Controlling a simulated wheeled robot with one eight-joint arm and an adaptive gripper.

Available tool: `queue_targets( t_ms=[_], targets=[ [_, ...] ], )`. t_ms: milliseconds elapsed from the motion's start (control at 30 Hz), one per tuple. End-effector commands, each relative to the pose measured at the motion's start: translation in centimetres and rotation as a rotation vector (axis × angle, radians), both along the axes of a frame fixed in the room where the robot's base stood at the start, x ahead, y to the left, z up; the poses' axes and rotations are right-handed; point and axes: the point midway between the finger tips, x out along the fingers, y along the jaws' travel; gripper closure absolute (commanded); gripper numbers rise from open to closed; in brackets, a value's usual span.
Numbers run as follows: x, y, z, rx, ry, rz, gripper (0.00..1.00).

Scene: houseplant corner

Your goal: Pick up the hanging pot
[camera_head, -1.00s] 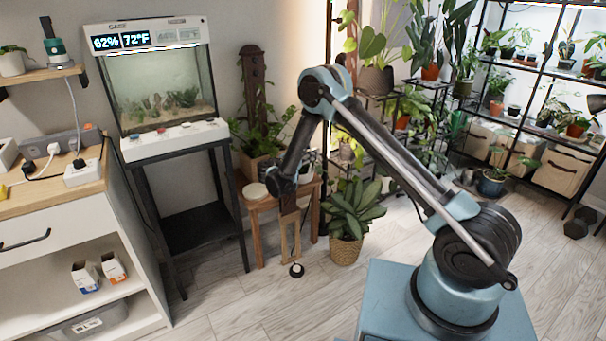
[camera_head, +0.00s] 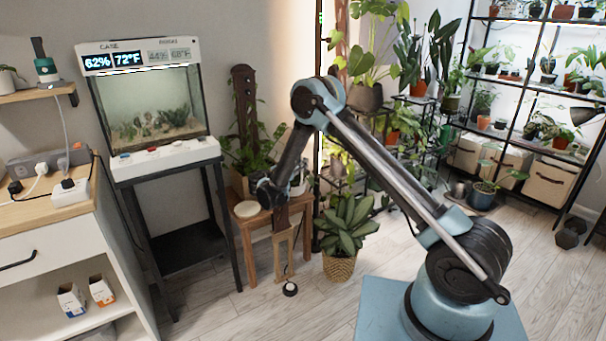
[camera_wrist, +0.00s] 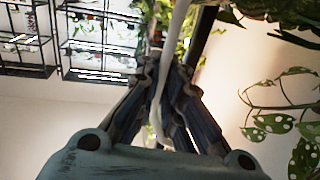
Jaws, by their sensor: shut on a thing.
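My gripper (camera_head: 275,203) hangs at the end of my arm, over the small wooden stool in the head view. In the wrist view its two dark fingers (camera_wrist: 163,85) are closed around a thin pale strip (camera_wrist: 178,30), which looks like the hanger of the hanging pot. A pale pot (camera_head: 298,187) shows partly just right of my gripper, with green leaves around it. My gripper and wrist hide much of it, so I cannot tell whether it touches the stool.
The wooden stool (camera_head: 240,226) bears a pale round dish (camera_head: 247,209). A leafy plant in a woven basket (camera_head: 339,267) stands at its right. A terrarium (camera_head: 155,105) on a black stand is left. Plant racks (camera_head: 520,80) fill the right. Floor (camera_head: 230,315) in front is largely clear.

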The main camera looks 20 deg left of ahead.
Motion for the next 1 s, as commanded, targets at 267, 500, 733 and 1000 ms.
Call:
queue_targets(
  t_ms=[267,500,733,1000],
  targets=[
    [0.0,-0.1,6.2,-0.001,-0.001,0.000,1.00],
    [0.0,0.0,11.1,-0.001,-0.001,0.000,1.00],
    [0.0,0.0,14.2,-0.001,-0.001,0.000,1.00],
    [0.0,0.0,15.4,-0.001,-0.001,0.000,1.00]
  ],
)
